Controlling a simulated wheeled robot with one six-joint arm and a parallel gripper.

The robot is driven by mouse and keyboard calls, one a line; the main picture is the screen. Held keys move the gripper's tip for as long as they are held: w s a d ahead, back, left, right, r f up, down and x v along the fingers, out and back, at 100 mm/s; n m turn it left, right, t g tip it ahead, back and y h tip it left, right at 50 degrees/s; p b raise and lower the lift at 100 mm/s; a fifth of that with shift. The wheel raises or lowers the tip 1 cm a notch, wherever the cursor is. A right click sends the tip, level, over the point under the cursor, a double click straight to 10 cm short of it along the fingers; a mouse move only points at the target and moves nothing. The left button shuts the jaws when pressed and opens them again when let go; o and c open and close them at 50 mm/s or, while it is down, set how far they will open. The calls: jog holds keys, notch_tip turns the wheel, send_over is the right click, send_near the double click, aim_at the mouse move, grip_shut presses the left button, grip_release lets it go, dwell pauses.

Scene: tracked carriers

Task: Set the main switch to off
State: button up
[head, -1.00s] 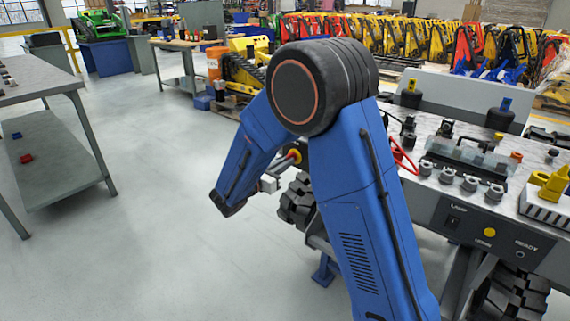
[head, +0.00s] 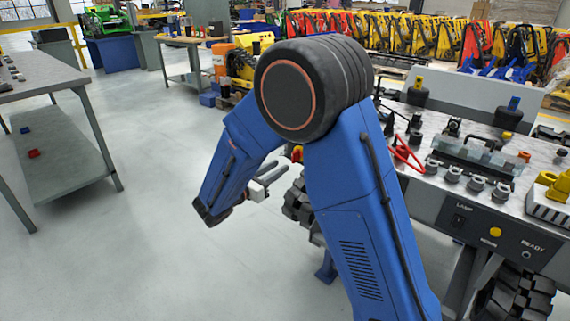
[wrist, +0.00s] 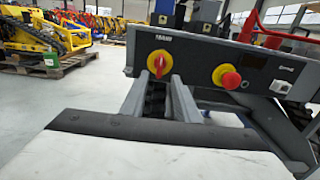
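The main switch (wrist: 159,63) is a red rotary handle on a round yellow plate, on the grey side panel of the workbench cart in the wrist view. Its handle looks roughly upright; the small label above it is hard to read. In the head view only a bit of red and yellow (head: 297,153) shows beside my arm. My gripper (wrist: 156,84) is open and empty. Its two fingers point at the panel, with the switch just above and between the tips in the wrist view. In the head view my gripper (head: 267,182) stands apart from the switch.
A red push button (wrist: 228,79) on a yellow plate sits right of the switch on the panel. The cart (head: 470,222) carries a lamp switch, a yellow button and fixtures. A grey table (head: 45,76) stands at left. The floor (head: 150,200) between is clear.

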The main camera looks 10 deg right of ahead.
jog(key=v, duration=1)
jog(key=shift+a, duration=0.15)
jog(key=shift+s, duration=0.1)
jog(key=s+d+r+m+g+y, duration=0.1)
jog(key=s+d+m+g+y, duration=0.1)
jog(key=s+d+m+g, duration=0.65)
jog(key=s+d+r+m+g+y, duration=0.1)
jog(key=s+d+r+m+y, duration=0.3)
jog(key=d, duration=0.9)
jog(key=s+f+m+t+y, duration=0.1)
jog(key=s+m+t+y, duration=0.2)
jog(key=s+m+y, duration=0.5)
jog(key=shift+s+d+m+t+y, duration=0.4)
jog(key=shift+s+m, duration=1.95)
jog(key=shift+s, duration=3.5)
jog(key=shift+f, duration=0.15)
